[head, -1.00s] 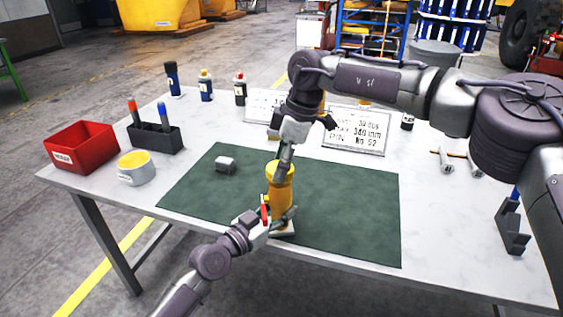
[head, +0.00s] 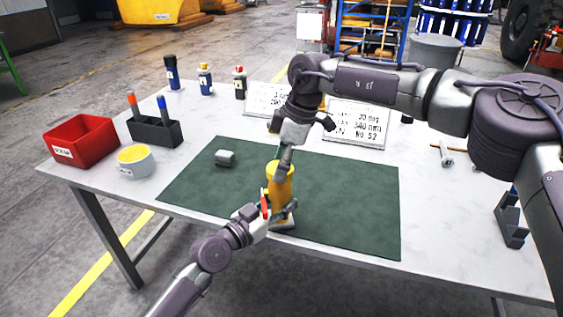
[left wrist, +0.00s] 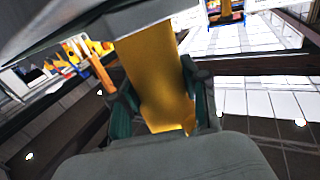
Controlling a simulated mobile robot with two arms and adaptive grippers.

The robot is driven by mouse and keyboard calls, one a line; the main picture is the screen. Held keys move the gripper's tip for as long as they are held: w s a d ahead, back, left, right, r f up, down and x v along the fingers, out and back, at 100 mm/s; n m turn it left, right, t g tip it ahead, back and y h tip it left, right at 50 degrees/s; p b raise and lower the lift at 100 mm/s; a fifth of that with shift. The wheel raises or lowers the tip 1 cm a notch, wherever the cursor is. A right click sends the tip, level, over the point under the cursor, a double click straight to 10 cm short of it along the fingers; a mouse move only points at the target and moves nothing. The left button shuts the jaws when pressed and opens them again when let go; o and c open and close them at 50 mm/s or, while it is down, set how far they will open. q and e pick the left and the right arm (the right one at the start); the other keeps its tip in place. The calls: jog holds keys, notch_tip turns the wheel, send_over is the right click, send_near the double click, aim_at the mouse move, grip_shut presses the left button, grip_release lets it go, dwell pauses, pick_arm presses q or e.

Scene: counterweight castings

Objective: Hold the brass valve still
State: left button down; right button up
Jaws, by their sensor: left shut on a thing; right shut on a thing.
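The brass valve (head: 280,184), a yellow upright body on a pale base, stands on the green mat (head: 350,205) near its front edge. My left gripper (head: 270,213) is shut on its lower part from the front left. In the left wrist view the yellow body (left wrist: 158,80) is between the two fingers. A small red part (head: 265,206) shows beside the left fingers. My right gripper (head: 284,163) points down at the valve's top and is shut there; its fingertips meet the top, and the exact contact is partly hidden.
A small grey block (head: 225,158) lies on the mat. The mat's right part is clear.

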jog(key=shift+f, duration=0.45)
jog(key=m+t, duration=0.1)
jog(key=m, duration=0.3)
jog(key=shift+s+a, duration=0.15)
jog(key=m, duration=0.3)
jog(key=shift+t+h, duration=0.3)
jog(key=shift+t, duration=0.1)
jog(key=o, duration=0.7)
jog(key=shift+o, duration=0.2)
